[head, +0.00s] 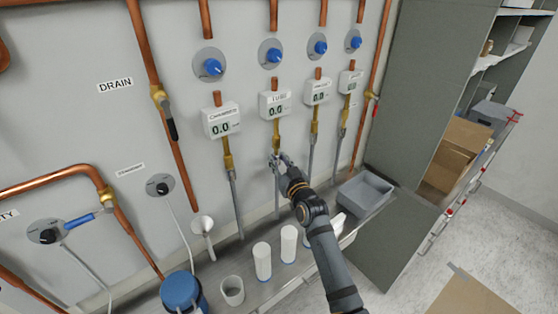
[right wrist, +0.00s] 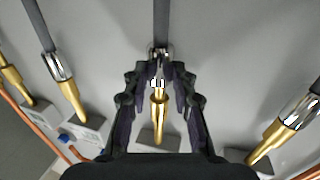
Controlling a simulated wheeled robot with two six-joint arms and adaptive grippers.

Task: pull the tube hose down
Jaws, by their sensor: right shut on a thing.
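The tube hose (head: 277,190) is a thin grey hose hanging below the gauge labelled TUBE (head: 273,104). A brass fitting (head: 276,132) joins the gauge to the hose's metal end. My right gripper (head: 276,158) reaches up from the lower right and is shut on the hose's upper end. In the right wrist view, the fingertips (right wrist: 160,57) close around the metal collar, with the grey hose (right wrist: 161,20) beyond and the brass fitting (right wrist: 158,112) between the fingers. The hose and fitting look in line; I cannot tell whether they are joined. My left gripper is out of view.
Similar hoses hang on both sides, under the CHAMBER gauge (head: 222,120) and the gauge to the right (head: 318,91). Below, a steel shelf carries white cylinders (head: 262,261), a blue-lidded container (head: 181,290) and a grey bin (head: 365,192). A grey cabinet (head: 430,90) stands right.

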